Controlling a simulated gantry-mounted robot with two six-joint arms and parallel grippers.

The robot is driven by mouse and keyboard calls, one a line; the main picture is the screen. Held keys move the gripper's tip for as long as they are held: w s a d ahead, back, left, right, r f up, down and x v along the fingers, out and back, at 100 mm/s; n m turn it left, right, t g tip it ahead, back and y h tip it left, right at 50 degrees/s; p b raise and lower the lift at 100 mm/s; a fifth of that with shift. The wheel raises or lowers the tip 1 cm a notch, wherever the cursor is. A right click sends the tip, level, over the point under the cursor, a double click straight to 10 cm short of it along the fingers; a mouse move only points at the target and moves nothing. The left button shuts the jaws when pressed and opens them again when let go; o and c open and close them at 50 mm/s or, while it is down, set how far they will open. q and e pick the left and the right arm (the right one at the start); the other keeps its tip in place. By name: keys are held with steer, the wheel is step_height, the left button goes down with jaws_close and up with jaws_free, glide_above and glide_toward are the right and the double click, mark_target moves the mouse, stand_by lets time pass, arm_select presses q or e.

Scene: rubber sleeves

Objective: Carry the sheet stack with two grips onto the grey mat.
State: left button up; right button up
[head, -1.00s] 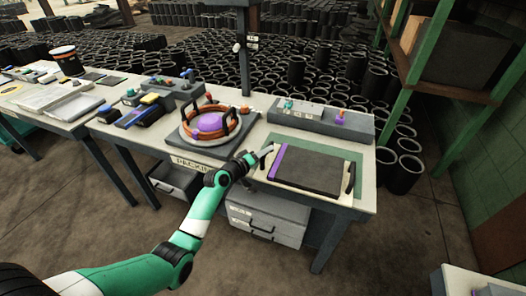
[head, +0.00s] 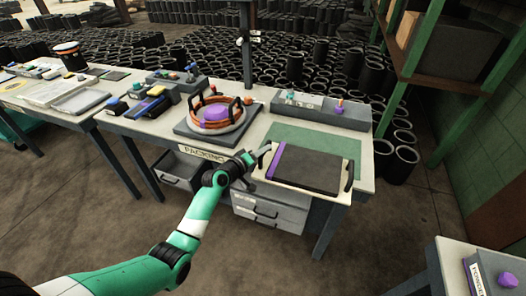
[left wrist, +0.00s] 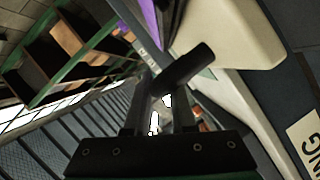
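The sheet stack (head: 308,169) is a flat dark slab with a purple band along its left side. A black handle stands at each end. My left gripper (head: 265,153) is at its left handle; in the left wrist view the black handle (left wrist: 186,66) lies between the fingertips (left wrist: 163,92), which look closed on it. The stack sits at or over the table's front strip and partly covers a green mat (head: 318,139). I cannot tell whether it touches the table. Its right handle (head: 350,176) is free. No grey mat can be made out. My right gripper is not in view.
Left of the stack, a grey plate (head: 183,130) carries an orange ring with a purple piece. A grey block (head: 322,110) stands behind the green mat. Another bench (head: 450,250) with a labelled box stands at lower right. Green shelving rises at the right.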

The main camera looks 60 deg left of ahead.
arm_select(q)
steer(key=o, duration=0.5)
steer(key=shift+s, duration=0.1)
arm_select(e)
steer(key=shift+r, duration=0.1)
arm_select(q)
steer(key=shift+s+d+r+p, duration=0.15)
steer(key=shift+s+r+p, duration=0.1)
steer(key=shift+p, duration=0.1)
steer(key=shift+p+v, duration=1.9)
steer(key=shift+v, duration=3.45)
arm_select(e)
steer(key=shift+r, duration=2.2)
arm_select(q)
steer(key=shift+f, duration=0.15)
